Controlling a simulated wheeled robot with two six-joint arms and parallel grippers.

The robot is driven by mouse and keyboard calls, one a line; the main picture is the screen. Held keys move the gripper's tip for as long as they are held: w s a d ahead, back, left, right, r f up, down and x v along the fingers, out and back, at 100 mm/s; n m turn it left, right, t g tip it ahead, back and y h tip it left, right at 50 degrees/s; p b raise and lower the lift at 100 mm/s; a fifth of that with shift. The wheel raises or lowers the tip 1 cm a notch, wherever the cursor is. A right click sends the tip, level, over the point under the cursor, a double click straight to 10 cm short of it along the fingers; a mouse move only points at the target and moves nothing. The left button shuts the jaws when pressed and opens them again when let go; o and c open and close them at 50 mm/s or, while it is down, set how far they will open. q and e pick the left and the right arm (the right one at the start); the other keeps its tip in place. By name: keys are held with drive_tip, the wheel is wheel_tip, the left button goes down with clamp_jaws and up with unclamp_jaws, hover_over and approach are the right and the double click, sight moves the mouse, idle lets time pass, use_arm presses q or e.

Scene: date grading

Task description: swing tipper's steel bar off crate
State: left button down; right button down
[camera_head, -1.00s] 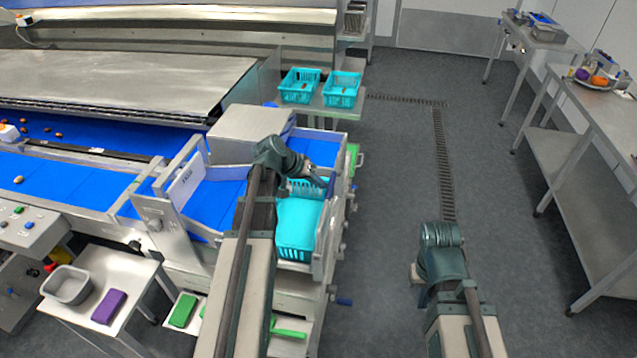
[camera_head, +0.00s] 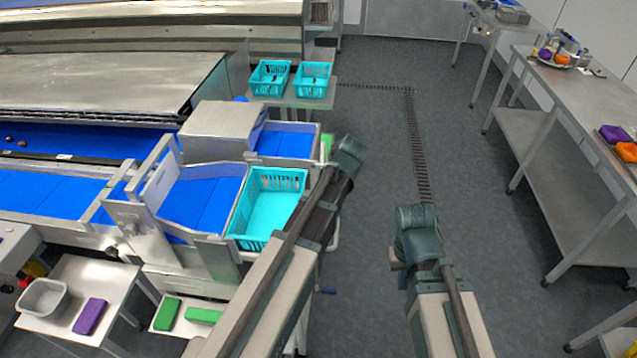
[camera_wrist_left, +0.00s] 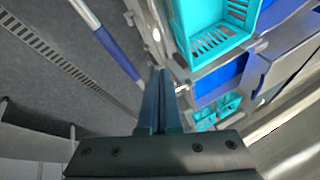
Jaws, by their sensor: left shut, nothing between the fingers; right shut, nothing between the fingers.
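The steel bar with a blue sleeve (camera_wrist_left: 118,52) shows in the left wrist view, running slantwise over the floor beside the teal crate (camera_wrist_left: 215,62), apart from it. In the head view the crate (camera_head: 275,181) sits open in the tipper frame (camera_head: 216,257), with no bar across its visible top. My left arm hides its right side and the bar there. My left gripper (camera_wrist_left: 157,78) is shut and empty, between the bar and the crate in the wrist picture; contact with the bar is unclear. My right gripper (camera_head: 394,262) is shut and empty over the floor.
A blue chute (camera_head: 200,200) adjoins the crate on its left. Two teal baskets (camera_head: 270,80) stand on a table behind. A small table (camera_head: 65,325) with a grey tub is front left. A long steel table (camera_head: 580,100) stands right. Floor between is clear.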

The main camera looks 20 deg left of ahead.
use_arm(q)
drive_tip(key=d+f+m+y+b, duration=0.1)
drive_tip(key=d+f+y+b, duration=0.3)
drive_tip(key=b, duration=0.8)
drive_tip(key=shift+w+d+f+g+y, duration=0.45)
drive_tip(key=shift+f+y, duration=0.55)
drive_tip(key=shift+f, duration=0.4)
drive_tip(key=shift+f, duration=0.1)
